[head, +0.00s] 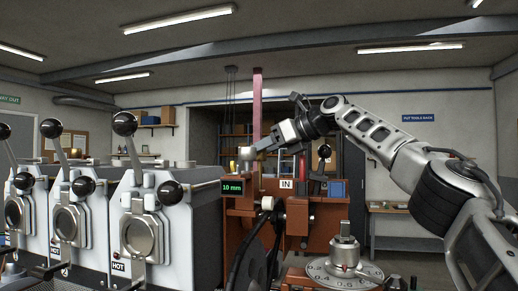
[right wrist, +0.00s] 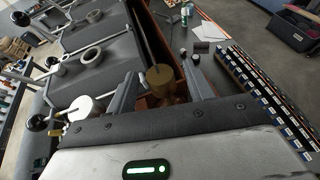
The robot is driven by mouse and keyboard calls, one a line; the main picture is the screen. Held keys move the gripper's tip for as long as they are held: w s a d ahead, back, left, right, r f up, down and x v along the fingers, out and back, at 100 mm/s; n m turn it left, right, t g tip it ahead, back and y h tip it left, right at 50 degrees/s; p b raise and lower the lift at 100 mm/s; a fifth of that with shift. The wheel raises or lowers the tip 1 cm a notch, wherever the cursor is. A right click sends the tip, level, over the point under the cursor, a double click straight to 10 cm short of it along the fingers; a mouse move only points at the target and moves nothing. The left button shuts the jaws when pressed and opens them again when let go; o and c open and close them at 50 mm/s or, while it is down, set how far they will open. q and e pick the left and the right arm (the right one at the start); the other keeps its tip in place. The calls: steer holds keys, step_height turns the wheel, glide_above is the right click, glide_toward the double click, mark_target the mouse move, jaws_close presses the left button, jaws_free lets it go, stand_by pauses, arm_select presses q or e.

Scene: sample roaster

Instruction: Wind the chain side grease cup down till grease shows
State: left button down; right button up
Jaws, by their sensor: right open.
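A round brass cap, which looks like the grease cup (right wrist: 160,77), stands between the two spread fingers of my right gripper (right wrist: 160,83) in the right wrist view, with a gap showing on each side. In the head view, the cup (head: 246,154) is a small round piece above the red-brown machine frame, left of the IN label. My right gripper (head: 262,146) reaches it from the right and is open. I cannot tell whether a finger touches the cup. No grease can be made out. My left gripper is out of view.
Roasters with black-knobbed levers (head: 125,124) stand close on the left. A green display (head: 232,187) reads 10 mm below the cup. A numbered dial (head: 322,268) with a metal knob sits at the lower right.

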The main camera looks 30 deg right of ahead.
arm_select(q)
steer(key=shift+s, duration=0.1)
arm_select(e)
steer(key=shift+x, duration=0.8)
steer(key=c, duration=1)
steer(key=shift+f+m+t+h+b, duration=0.1)
steer(key=shift+m+t+h+b, duration=0.5)
steer(key=shift+m+h, duration=0.4)
steer(key=shift+m+h+b, duration=0.3)
steer(key=shift+m+h, duration=0.1)
steer(key=shift+h, duration=0.1)
steer(key=o, duration=1)
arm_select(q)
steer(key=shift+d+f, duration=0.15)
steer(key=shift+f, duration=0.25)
